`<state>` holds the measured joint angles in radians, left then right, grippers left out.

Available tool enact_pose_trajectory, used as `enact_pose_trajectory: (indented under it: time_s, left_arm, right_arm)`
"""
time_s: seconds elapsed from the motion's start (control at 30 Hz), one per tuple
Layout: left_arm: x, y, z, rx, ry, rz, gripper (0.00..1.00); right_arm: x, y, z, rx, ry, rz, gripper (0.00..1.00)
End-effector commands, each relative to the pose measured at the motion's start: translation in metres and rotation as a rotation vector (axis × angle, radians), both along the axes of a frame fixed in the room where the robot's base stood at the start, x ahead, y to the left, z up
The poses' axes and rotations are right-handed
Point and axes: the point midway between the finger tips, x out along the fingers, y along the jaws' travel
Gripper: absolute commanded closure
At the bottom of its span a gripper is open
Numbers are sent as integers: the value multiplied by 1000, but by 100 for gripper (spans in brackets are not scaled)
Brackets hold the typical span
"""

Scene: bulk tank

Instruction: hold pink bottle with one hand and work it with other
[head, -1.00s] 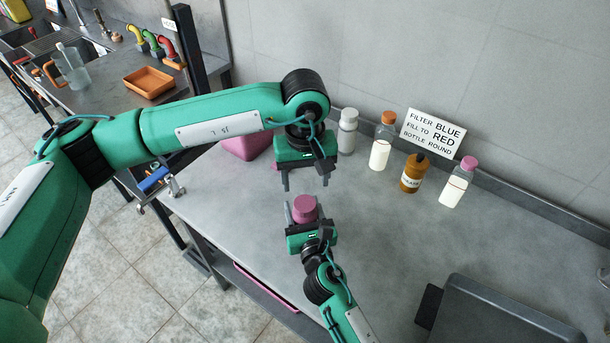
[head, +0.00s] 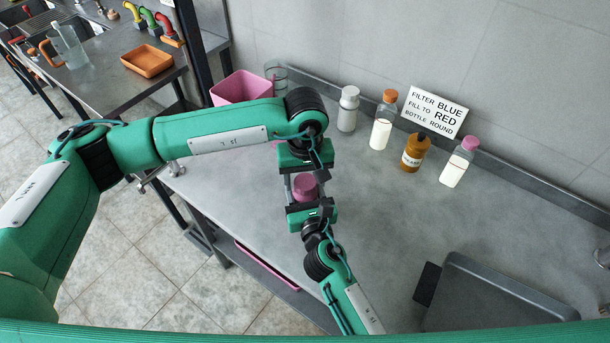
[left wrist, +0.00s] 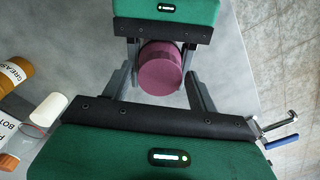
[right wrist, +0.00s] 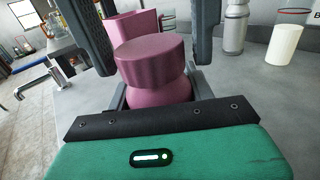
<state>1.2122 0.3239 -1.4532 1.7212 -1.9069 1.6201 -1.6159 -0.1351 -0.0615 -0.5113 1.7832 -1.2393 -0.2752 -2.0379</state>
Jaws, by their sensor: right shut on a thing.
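The pink bottle (head: 305,188) stands upright with its wide round cap upward, above or on the worktop; I cannot tell which. My right gripper (head: 306,203) is shut on its lower body, which the right wrist view shows below the cap (right wrist: 151,58). My left gripper (head: 305,180) is open. Its fingers stand on either side of the cap, with gaps, as the left wrist view of the cap (left wrist: 160,68) shows. The bottle's lowest part is hidden by my right gripper.
A pink bin (head: 240,88) stands behind my left arm. A grey tray (head: 490,295) lies front right. Mid-worktop is clear.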

Motion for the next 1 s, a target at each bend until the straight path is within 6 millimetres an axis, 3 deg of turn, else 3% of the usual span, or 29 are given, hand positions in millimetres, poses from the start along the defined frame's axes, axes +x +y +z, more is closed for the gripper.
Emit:
enact_pose_trajectory:
  time_s: [0.03,0.2,0.47,1.0]
  left_arm:
    - [0,0,0,0,0,0,51]
    - [0,0,0,0,0,0,82]
    - [0,0,0,0,0,63,83]
    - [0,0,1,0,0,899,83]
  right_arm:
    - [0,0,0,0,0,0,100]
    - [0,0,0,0,0,0,100]
    - [0,0,0,0,0,0,100]
    - [0,0,0,0,0,0,100]
